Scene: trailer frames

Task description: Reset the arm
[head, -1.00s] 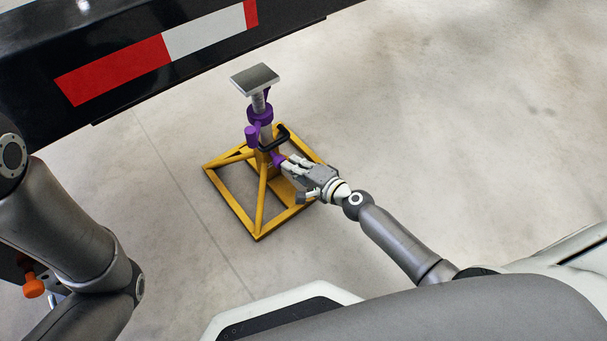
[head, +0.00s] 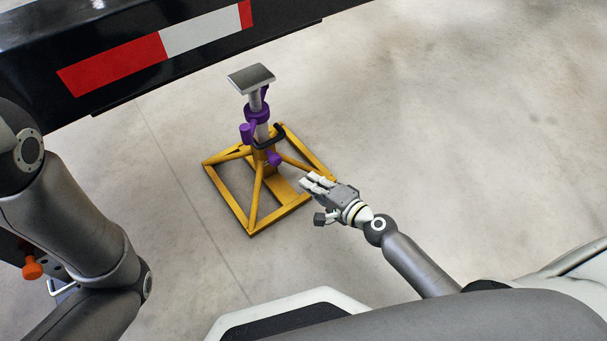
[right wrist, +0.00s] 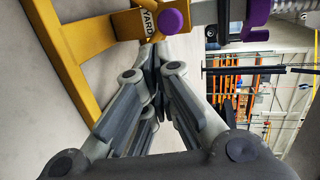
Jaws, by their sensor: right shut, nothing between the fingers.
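My right gripper (head: 312,182) is at the end of the right arm, which comes in from the lower right in the head view. It is shut and empty, and stands apart from the jack stand, just to its right. In the right wrist view its fingers (right wrist: 154,60) meet in front of the stand. The left arm (head: 75,215) fills the left side of the head view; its gripper is out of the picture.
A jack stand with a yellow frame (head: 256,200), purple knobs and a grey top plate (head: 251,77) stands on the concrete floor. A black trailer beam (head: 110,40) with a red and white strip crosses the upper left. The floor to the right is clear.

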